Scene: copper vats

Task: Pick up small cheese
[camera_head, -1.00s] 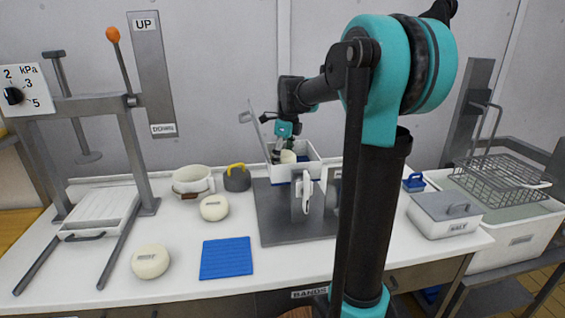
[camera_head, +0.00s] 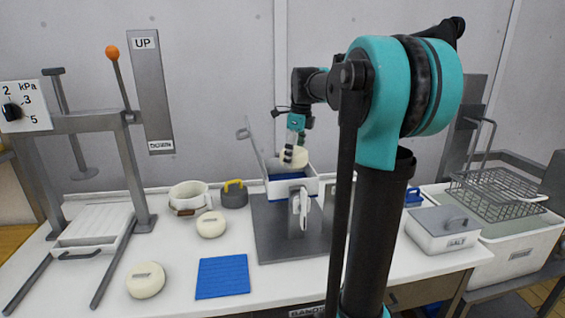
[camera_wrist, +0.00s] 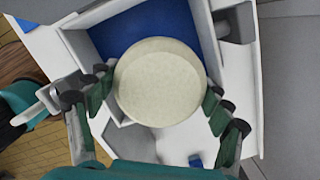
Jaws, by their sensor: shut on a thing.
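My gripper (camera_head: 294,152) is shut on a small round pale cheese (camera_head: 296,158). It holds the cheese above an open white box (camera_head: 309,184) with a blue inner floor, which stands on a grey stand. In the wrist view the cheese (camera_wrist: 160,82) sits between the two fingers of my gripper (camera_wrist: 158,100), over the box (camera_wrist: 80,48). Two more pale cheeses stand on the table, one near the middle left (camera_head: 211,224) and one at the front left (camera_head: 146,280).
A raised lid (camera_head: 252,145) stands at the box's left side. A blue mat (camera_head: 223,276), a white mould (camera_head: 189,196) and a grey weight with a yellow handle (camera_head: 234,193) are left of it. A press (camera_head: 92,225) stands far left. A salt box (camera_head: 446,228) is right.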

